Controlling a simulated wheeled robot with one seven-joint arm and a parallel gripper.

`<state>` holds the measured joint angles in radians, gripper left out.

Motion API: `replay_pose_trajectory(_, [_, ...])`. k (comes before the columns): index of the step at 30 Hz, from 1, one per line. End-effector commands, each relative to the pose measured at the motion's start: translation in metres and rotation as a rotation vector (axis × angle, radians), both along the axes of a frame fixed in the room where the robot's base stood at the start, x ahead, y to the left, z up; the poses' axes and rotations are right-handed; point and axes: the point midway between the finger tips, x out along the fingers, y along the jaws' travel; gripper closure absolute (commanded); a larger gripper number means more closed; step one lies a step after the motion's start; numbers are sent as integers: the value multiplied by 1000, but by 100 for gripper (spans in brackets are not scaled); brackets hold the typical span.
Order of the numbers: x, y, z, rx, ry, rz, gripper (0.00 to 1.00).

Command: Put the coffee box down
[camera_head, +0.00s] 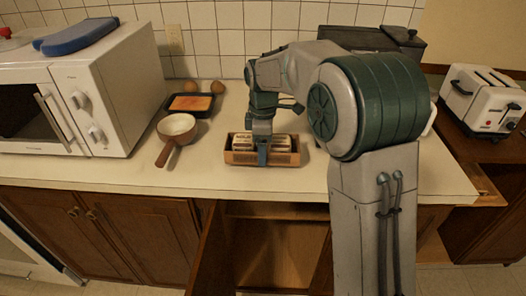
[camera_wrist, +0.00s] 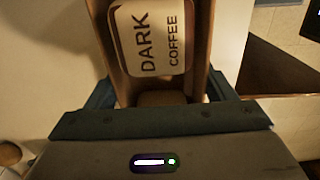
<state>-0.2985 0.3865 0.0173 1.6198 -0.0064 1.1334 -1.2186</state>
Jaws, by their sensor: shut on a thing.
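The coffee box (camera_head: 239,158) is a low, open brown box with pale packs standing in it, near the front edge of the counter. In the wrist view the coffee box (camera_wrist: 205,82) shows a white label reading "DARK COFFEE" inside. My gripper (camera_head: 263,149) reaches down over the box's middle, with one finger in front of its near wall. In the wrist view its fingers lie on both sides of the box, and it is shut on it. The box looks level and at or just above the counter; I cannot tell whether it touches.
A brown-handled pan (camera_head: 176,127), a black tray with orange food (camera_head: 190,103) and two eggs (camera_head: 217,87) are left of the box. A white microwave (camera_head: 110,90) stands farther left, a toaster (camera_head: 485,99) far right. An open cabinet (camera_head: 275,250) is below. Bare counter lies around the box.

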Motion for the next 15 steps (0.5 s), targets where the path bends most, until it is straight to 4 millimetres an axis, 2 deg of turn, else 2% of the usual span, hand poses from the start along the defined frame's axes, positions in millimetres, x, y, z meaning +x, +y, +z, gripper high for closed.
replay_pose_trajectory(1, [-1, 0, -9, -1, 3, 0, 46])
replay_pose_trajectory(5, [0, 0, -22, -1, 2, 0, 46])
replay_pose_trajectory(15, [0, 0, -26, 0, 0, 1, 46])
